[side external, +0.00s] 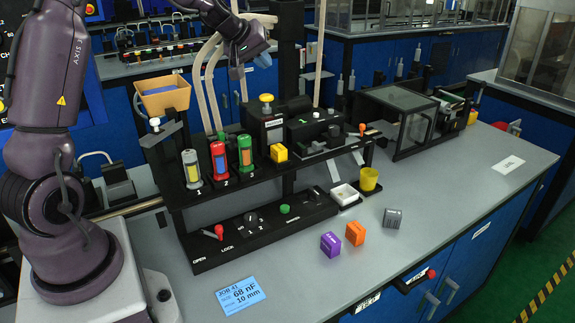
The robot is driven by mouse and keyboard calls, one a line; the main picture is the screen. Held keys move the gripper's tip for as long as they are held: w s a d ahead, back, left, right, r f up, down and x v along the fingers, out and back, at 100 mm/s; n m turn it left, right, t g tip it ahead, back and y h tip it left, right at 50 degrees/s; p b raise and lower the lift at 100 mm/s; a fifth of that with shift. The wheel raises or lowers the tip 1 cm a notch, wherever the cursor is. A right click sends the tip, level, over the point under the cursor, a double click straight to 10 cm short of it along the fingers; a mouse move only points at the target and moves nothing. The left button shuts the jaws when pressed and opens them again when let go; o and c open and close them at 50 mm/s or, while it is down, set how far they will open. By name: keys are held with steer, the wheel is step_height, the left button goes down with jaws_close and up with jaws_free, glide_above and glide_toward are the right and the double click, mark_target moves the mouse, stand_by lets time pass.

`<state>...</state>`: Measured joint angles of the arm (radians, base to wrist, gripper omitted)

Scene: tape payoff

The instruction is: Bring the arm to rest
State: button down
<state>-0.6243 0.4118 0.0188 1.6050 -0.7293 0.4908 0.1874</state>
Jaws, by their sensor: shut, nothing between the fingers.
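My purple arm stands at the left and reaches over the bench from the top edge of the view. My gripper (238,72) hangs in the air above the black tape fixture (205,197), near the pale hoses behind it. It looks shut and empty, and is small in the picture. Several reels or canisters stand on the fixture at numbered places: a grey-yellow one (191,169), a red one (219,160) and a green one (245,154). My gripper touches none of them.
Purple (330,244), orange (355,233) and grey (392,218) blocks lie on the clear front of the bench. A blue job card (240,295) lies at front left. A yellow cup (369,179) and white tray (344,194) sit beside the fixture. A glazed box (402,118) stands at the right.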

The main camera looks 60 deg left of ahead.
steer(key=s+d+r+m+g+h, duration=0.1)
steer(key=s+d+m, duration=1)
steer(key=s+d, duration=1.5)
steer(key=shift+s+d+r+g+h, duration=0.4)
steer(key=shift+d+r+g, duration=0.15)
steer(key=shift+d+g, duration=0.5)
steer(key=shift+a, duration=0.15)
